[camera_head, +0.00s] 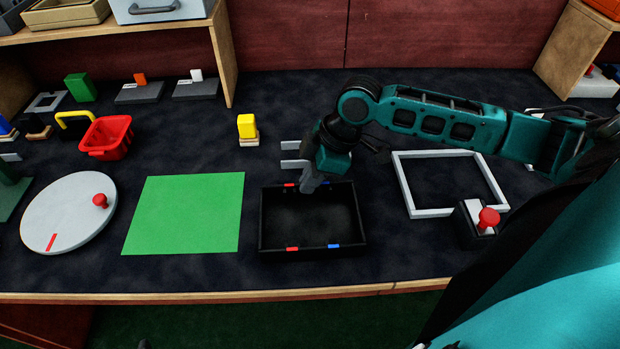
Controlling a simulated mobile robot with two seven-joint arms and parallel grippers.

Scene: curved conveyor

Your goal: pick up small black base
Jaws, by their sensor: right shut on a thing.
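The small black base (349,244) looks like a shallow open black box with red and blue marks on its near and far rims. It is in the middle of the table in the head view. My right gripper (309,186) comes down at its far wall, between the red and blue marks there, and is shut on that wall. The fingertips are partly hidden by the gripper body. I cannot tell whether the base is touching the table or slightly raised.
A green mat (185,213) lies left of the base, and a white turntable (68,214) with a red knob beyond it. A white square frame (398,172) and a red button box (473,228) are to the right. A yellow block (247,126) and red basket (107,136) stand farther back.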

